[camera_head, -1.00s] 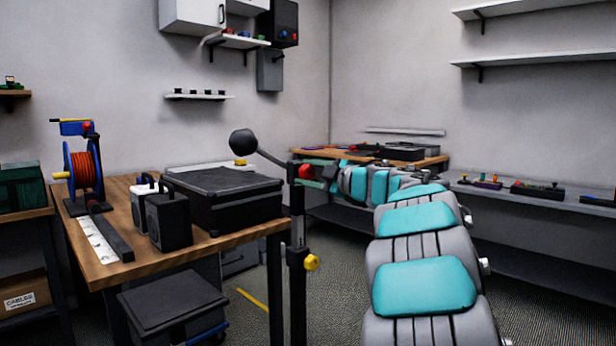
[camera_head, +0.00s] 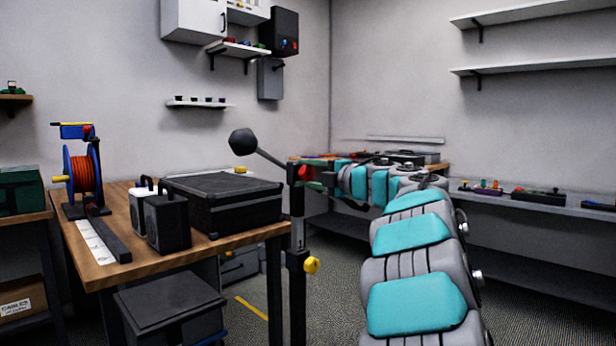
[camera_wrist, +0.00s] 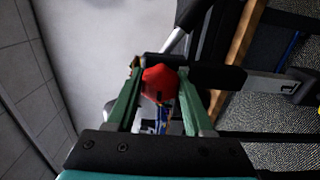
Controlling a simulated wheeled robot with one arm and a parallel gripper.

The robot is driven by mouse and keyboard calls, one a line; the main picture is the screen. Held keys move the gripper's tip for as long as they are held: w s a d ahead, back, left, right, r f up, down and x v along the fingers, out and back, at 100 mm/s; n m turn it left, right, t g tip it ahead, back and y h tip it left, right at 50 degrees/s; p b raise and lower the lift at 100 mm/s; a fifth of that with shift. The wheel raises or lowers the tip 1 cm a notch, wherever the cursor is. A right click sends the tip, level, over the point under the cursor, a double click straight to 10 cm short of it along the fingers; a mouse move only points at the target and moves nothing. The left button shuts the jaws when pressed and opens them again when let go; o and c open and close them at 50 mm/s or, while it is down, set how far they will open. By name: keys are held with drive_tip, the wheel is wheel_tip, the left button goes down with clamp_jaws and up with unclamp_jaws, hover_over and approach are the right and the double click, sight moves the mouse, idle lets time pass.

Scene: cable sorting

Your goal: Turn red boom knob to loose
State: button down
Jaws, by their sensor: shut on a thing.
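The red boom knob (camera_head: 303,173) sits at the top of a black upright stand (camera_head: 297,235), where the boom joins it. In the wrist view the red knob (camera_wrist: 159,83) is between the two green fingers of my gripper (camera_wrist: 160,88). My gripper (camera_head: 315,178) is shut on the knob, reaching it from the right in the head view. The boom (camera_head: 270,158) slants up to the left and ends in a dark ball-like head (camera_head: 243,142). The knob's exact turn angle cannot be told.
A yellow knob (camera_head: 312,265) sits lower on the stand. A bench and shelves stand behind on the right.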

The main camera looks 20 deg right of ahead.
drive_tip(key=shift+r, duration=0.1)
drive_tip(key=c, duration=0.6)
unclamp_jaws()
drive_tip(key=o, duration=0.3)
